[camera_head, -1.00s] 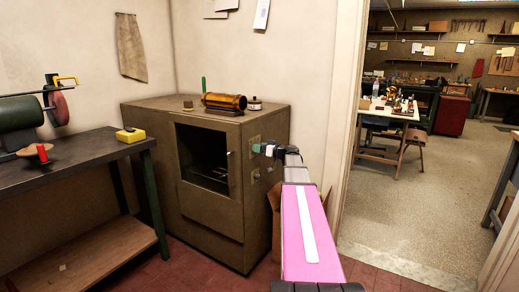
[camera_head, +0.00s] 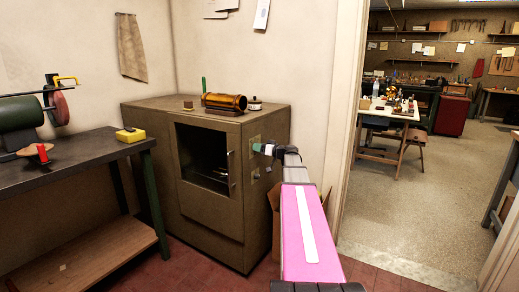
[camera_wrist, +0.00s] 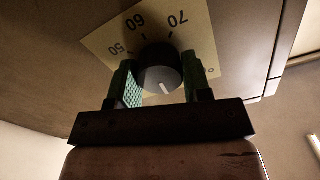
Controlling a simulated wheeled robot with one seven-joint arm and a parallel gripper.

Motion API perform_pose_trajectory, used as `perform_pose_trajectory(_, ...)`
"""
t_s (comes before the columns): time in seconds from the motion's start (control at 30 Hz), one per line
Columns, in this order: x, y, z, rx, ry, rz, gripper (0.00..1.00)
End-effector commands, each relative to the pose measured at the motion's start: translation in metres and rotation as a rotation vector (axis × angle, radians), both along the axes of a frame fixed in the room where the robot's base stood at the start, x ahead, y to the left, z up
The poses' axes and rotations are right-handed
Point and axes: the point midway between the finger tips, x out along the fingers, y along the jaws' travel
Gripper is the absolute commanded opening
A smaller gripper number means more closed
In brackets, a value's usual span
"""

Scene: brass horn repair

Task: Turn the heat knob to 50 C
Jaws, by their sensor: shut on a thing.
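The heat knob (camera_wrist: 160,67) is a round dark knob with a white pointer line, on a pale dial plate (camera_wrist: 195,48) marked 50, 60 and 70. In the wrist view the pointer line is toward the bottom of the knob, slightly right, away from these numbers. My gripper (camera_wrist: 160,82) is shut on the knob, with one green finger on each side. In the head view my gripper (camera_head: 263,149) is at the right side of the brown oven (camera_head: 212,225), at its plate (camera_head: 254,141). The knob is hidden there.
A workbench (camera_head: 75,157) with a grinder (camera_head: 25,120) and a yellow box (camera_head: 130,135) stands left of the oven. A brass cylinder (camera_head: 222,101) lies on the oven's top. A cardboard box (camera_head: 274,197) stands beside the oven. A doorway with open floor (camera_head: 420,210) is on the right.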

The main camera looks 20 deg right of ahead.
Motion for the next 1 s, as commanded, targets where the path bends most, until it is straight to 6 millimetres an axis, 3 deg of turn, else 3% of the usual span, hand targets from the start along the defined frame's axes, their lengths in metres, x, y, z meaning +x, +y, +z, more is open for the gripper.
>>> perform_pose_trajectory(1.0, 0.0001, -0.0007, -0.0008, 0.726, 0.567, 0.000, 0.21)
